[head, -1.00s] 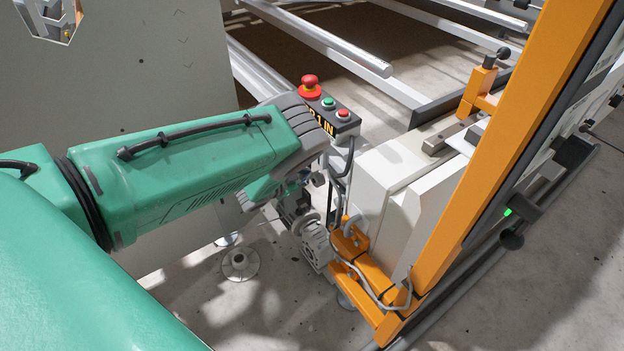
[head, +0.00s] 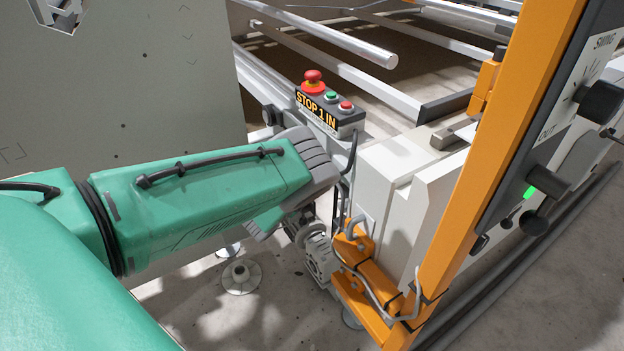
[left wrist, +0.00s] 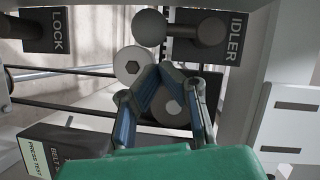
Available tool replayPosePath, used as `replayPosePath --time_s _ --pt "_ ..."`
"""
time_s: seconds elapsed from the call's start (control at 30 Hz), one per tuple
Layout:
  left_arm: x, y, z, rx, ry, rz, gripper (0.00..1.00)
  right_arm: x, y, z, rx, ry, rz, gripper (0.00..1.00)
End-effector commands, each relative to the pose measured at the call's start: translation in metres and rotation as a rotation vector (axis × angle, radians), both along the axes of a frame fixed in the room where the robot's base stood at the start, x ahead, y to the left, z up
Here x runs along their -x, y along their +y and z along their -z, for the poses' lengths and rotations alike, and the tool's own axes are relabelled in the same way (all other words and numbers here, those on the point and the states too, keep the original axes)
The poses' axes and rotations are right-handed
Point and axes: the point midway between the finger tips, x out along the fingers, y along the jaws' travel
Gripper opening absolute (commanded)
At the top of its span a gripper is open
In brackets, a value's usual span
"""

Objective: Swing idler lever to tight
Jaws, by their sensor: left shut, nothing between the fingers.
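In the left wrist view a dark plate marked IDLER (left wrist: 236,38) is at the top right. The idler lever (left wrist: 150,28) has a grey ball knob at the left and a bar running right to a dark round hub in front of the plate. My left gripper (left wrist: 172,68) is shut and empty, its fingertips below the knob in the picture and in front of two rollers (left wrist: 134,62). I cannot tell the gap between fingertips and knob. In the head view my green left arm hides the lever and the fingers. My right gripper is in neither view.
A plate marked LOCK (left wrist: 57,30) is at the upper left, with a PRESS TEST box (left wrist: 35,158) below. In the head view a STOP 1 IN button box (head: 325,112) stands beyond my wrist. An orange frame (head: 500,150) and white housing (head: 400,190) are to the right.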

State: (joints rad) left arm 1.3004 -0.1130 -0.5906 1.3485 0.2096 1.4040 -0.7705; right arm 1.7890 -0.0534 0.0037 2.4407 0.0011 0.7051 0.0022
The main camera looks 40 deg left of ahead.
Motion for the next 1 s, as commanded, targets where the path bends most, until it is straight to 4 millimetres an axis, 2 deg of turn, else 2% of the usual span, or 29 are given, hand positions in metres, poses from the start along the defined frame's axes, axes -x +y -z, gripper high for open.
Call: replayPosePath --time_s 0.13,0.77,0.87,1.0 --pt "0.0 0.005 0.004 0.005 0.001 0.0 0.0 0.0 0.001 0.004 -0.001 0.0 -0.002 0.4" --pt "0.0 0.005 0.004 0.003 0.004 -0.003 0.0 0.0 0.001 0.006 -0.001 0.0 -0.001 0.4" --pt "0.004 0.005 0.003 0.003 0.005 -0.003 0.0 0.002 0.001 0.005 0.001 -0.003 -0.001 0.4" --pt "0.022 0.003 0.001 0.001 0.006 -0.005 0.0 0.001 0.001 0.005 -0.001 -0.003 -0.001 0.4"
